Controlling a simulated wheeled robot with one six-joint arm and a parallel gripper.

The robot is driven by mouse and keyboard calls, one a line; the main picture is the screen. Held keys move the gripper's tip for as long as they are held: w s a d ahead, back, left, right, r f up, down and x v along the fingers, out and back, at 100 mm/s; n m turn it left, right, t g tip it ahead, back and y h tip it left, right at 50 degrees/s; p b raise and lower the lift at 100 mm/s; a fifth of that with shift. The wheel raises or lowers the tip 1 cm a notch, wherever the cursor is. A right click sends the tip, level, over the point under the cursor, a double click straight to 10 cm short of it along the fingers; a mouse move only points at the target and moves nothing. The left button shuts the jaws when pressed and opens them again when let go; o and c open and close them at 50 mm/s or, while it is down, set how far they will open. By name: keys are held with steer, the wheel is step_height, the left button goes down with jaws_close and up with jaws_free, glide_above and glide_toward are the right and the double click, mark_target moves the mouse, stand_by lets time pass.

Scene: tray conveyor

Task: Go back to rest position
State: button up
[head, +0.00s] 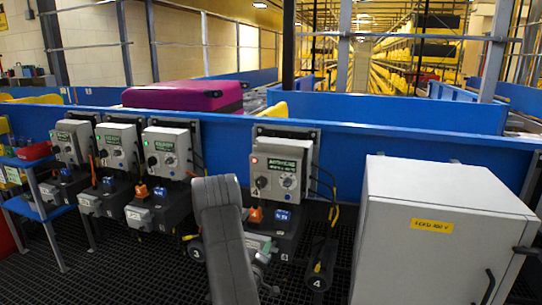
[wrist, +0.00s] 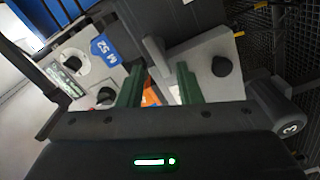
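My gripper (wrist: 160,78) shows in the wrist view with its two green fingers apart and nothing held between them. Beyond the fingers are a tilted grey control box (wrist: 85,68) with black knobs, a blue label (wrist: 103,48), an orange part (wrist: 150,97) and a grey unit with a black knob (wrist: 221,66).
Several similar control stations (head: 118,147) line the blue conveyor wall (head: 400,148). A large white cabinet (head: 435,235) stands close on the right. A blue shelf stand (head: 40,210) is at the left. A magenta suitcase (head: 185,95) lies behind the wall. Dark grating (head: 130,270) covers the floor.

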steer(key=shift+d+r+m+p, duration=0.15)
steer(key=shift+m+p, duration=0.25)
steer(key=shift+m, duration=0.55)
steer(key=shift+r+m+p, duration=0.1)
steer(key=shift+m+p, duration=0.25)
steer(key=shift+m, duration=0.6)
steer(key=shift+d, duration=0.1)
